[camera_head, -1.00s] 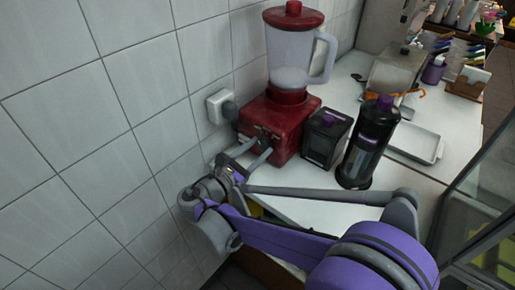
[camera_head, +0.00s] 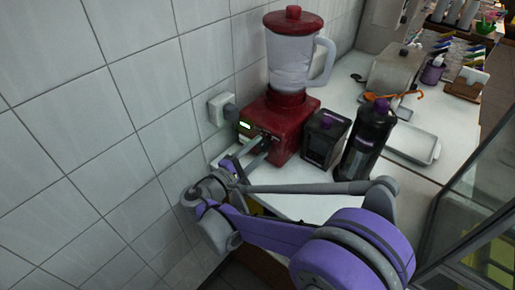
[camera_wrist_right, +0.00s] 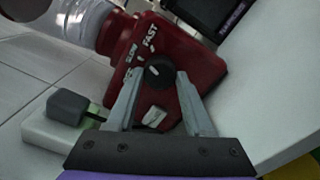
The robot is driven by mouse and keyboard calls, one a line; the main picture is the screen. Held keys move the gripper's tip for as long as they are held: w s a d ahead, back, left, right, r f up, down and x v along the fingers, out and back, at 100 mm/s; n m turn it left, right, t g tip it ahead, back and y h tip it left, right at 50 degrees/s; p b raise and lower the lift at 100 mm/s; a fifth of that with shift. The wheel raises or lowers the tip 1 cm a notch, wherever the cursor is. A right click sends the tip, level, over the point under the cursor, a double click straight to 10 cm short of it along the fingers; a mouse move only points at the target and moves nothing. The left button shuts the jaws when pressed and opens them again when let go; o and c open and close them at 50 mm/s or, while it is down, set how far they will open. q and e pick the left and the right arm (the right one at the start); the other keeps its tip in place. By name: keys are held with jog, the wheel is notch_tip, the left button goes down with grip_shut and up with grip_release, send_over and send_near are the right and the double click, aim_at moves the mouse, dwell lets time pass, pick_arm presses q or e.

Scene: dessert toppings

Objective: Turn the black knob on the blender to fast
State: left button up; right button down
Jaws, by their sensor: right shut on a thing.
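The red blender (camera_head: 290,118) with a clear jug (camera_head: 291,66) and red lid stands against the tiled wall. Its black knob (camera_wrist_right: 158,72) is on the front panel, with the words SLOW and FAST printed above it in the right wrist view. My right gripper (camera_wrist_right: 159,78) has one finger on each side of the knob and is shut on it. In the head view my right gripper (camera_head: 255,149) reaches the blender's front, and its fingers hide the knob. My left gripper is not in view.
A white wall socket with a grey plug (camera_head: 223,108) is left of the blender. A black box (camera_head: 325,138) and a dark bottle (camera_head: 369,140) stand close on its right. A white tray (camera_head: 413,144) lies farther right on the white counter (camera_head: 300,206).

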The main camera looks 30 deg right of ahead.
jog(key=shift+m+p, duration=0.3)
jog(key=shift+m, duration=1.7)
jog(key=shift+c, duration=1.4)
grip_release()
jog(key=shift+a, duration=0.15)
jog(key=v, duration=1)
jog(key=shift+a, duration=0.3)
jog(key=shift+s, duration=0.1)
